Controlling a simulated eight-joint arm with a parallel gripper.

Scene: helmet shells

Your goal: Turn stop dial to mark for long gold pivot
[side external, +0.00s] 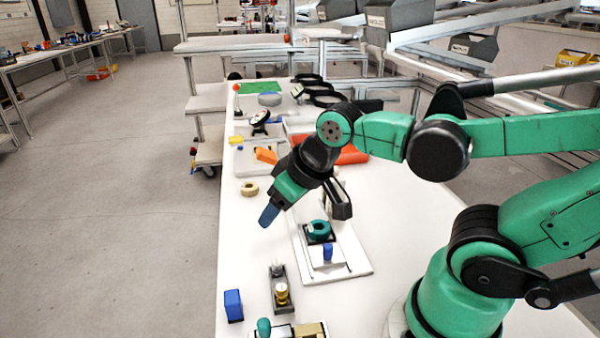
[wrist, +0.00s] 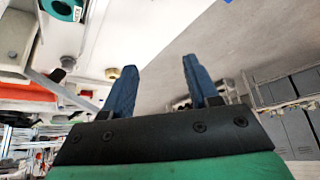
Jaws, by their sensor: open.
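A teal round dial (side external: 319,229), seemingly the stop dial, sits on a dark square base on a white board (side external: 350,266). Its marks are too small to read. Part of it also shows at the upper left of the wrist view (wrist: 62,9). A gold pivot part (side external: 281,292) stands upright in a grey fixture nearer the camera; I cannot tell whether it is the long one. My gripper (side external: 268,214) is left of the dial, above the table's left edge and apart from the dial. In the wrist view its blue fingers (wrist: 158,65) are spread, with nothing between them.
A small blue block (side external: 328,252) is on the board before the dial. Another blue block (side external: 233,305) stands near the table's left edge. A tan ring (side external: 249,189) lies farther back. Orange parts (side external: 265,155) and black rings (side external: 322,94) occupy the far table.

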